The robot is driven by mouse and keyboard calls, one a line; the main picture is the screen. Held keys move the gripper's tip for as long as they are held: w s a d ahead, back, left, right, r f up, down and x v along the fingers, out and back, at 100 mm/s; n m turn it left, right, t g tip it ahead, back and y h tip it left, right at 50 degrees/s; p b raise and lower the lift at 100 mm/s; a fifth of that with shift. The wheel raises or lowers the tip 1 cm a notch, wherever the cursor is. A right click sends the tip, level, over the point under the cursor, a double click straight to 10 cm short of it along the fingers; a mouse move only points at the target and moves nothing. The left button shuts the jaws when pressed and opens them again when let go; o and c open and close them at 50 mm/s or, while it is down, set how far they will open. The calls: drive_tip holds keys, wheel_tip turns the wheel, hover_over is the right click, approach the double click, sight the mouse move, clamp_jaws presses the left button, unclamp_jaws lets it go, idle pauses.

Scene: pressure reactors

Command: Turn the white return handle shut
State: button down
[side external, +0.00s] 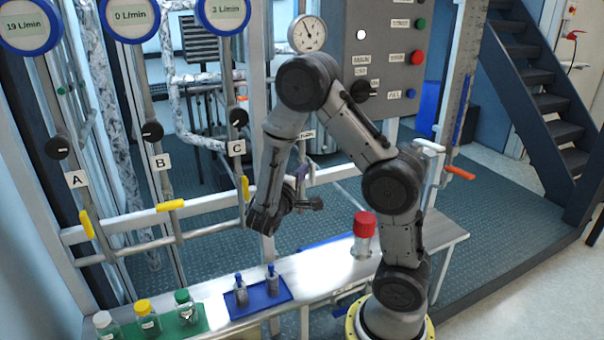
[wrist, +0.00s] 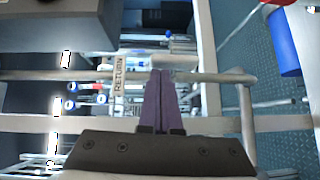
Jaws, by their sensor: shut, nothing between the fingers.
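The RETURN label (wrist: 118,75) is readable in the wrist view, on a pale strip left of my fingertips. A whitish, cylinder-like piece (wrist: 172,61), likely the white return handle, lies across the picture just beyond the fingertips, along a grey horizontal pipe (wrist: 215,77). I cannot tell if the fingers touch it. My gripper (wrist: 161,72) has its purple fingers together, with nothing between them.
Yellow handles sit on line A (side external: 87,223), line B (side external: 170,205) and line C (side external: 245,188). An orange handle (side external: 459,173) is at the right. The bench holds a red-capped bottle (side external: 364,236), a blue tray (side external: 265,306) and a green tray (side external: 195,330). A control cabinet (side external: 345,60) stands behind.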

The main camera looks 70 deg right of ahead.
sight(312, 163)
drive_tip(key=shift+s+d+r+m+y, duration=0.1)
drive_tip(key=shift+s+r+m+y, duration=0.1)
drive_tip(key=shift+m+y, duration=0.2)
drive_tip(key=m+y, duration=0.1)
drive_tip(key=s+d+r+m+t+y, duration=0.1)
drive_tip(key=y, duration=0.1)
drive_tip(key=m+t+y, duration=0.1)
drive_tip(key=shift+s+d+r+m+y, duration=0.15)
drive_tip(key=shift+d+r+m+y, duration=0.05)
drive_tip(key=shift+r+m+y, duration=0.1)
drive_tip(key=shift+s+d+f+m+t+y, duration=0.1)
drive_tip(key=shift+s+d+m+t+y, duration=0.45)
drive_tip(key=shift+y, duration=0.25)
drive_tip(key=shift+s+d+m+t+y, duration=0.4)
drive_tip(key=shift+m+t+y, duration=0.15)
drive_tip(key=shift+y, duration=0.25)
drive_tip(key=shift+s+d+f, duration=0.15)
idle(0.3)
